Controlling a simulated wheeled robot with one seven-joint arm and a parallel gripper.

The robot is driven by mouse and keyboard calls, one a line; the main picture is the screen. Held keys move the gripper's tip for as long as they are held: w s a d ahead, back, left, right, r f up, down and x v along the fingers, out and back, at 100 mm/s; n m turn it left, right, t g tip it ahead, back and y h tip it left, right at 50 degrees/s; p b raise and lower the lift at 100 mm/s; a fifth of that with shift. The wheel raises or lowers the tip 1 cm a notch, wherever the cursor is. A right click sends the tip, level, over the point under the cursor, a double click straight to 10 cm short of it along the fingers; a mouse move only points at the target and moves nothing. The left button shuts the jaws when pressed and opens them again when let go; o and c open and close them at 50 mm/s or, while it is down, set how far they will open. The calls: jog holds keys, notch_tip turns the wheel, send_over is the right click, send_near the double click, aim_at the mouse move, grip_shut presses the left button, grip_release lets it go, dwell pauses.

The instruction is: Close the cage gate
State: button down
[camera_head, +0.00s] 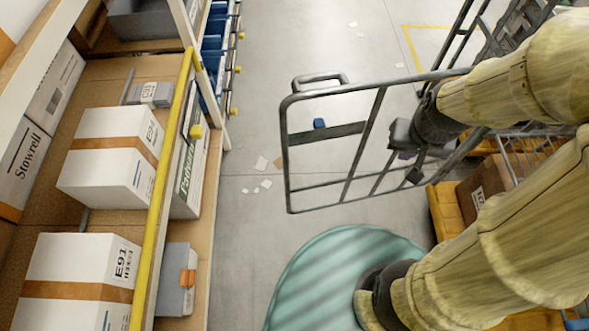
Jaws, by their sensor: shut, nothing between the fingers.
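The cage gate (325,132) is a grey metal frame with a few cross bars and a loop handle (320,79) on its upper left corner. It stands out over the floor in the middle of the view, at an angle to the cage (490,45) on the right. My gripper (412,172) is at the right part of the gate, close to its bars; it is shut with nothing between its fingers. I cannot tell whether it touches the gate. My arm hides the right end of the gate and part of the cage.
A wooden rack with white boxes (112,157) and a yellow rail (163,185) runs along the left. Blue bins (212,47) stand farther back. Paper scraps (261,163) lie on the floor left of the gate. A brown box (484,188) sits at the right. The aisle floor (290,40) beyond is open.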

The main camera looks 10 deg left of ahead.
jog(key=w+a+f+n+g+y+b, duration=0.1)
jog(key=a+f+g+y+b, duration=0.15)
jog(key=f+b, duration=0.45)
jog(key=w+a+f+g+y+b, duration=0.2)
jog(key=a+f+b, duration=0.15)
jog(key=f, duration=0.75)
jog(key=w+a+f+n+g+y+b, duration=0.1)
jog(key=a+f+g+y+b, duration=0.2)
jog(key=f, duration=0.6)
jog(key=w+a+f+t+y+b, duration=0.1)
jog(key=w+a+f+y+b, duration=0.3)
jog(key=w+f+y+b, duration=0.1)
jog(key=w+a+f+m+t+y+b, duration=0.1)
jog(key=w+a+f+t+y+b, duration=0.1)
jog(key=w+a+f+y+b, duration=0.2)
notch_tip(320, 180, down, 6)
jog(key=y+b, duration=0.1)
jog(key=b, duration=0.2)
jog(key=shift+w, duration=0.35)
jog(key=shift+f+y, duration=0.15)
jog(key=shift+y, duration=0.1)
jog(key=a, duration=1)
jog(key=shift+s, duration=0.45)
jog(key=shift+s+d, duration=0.15)
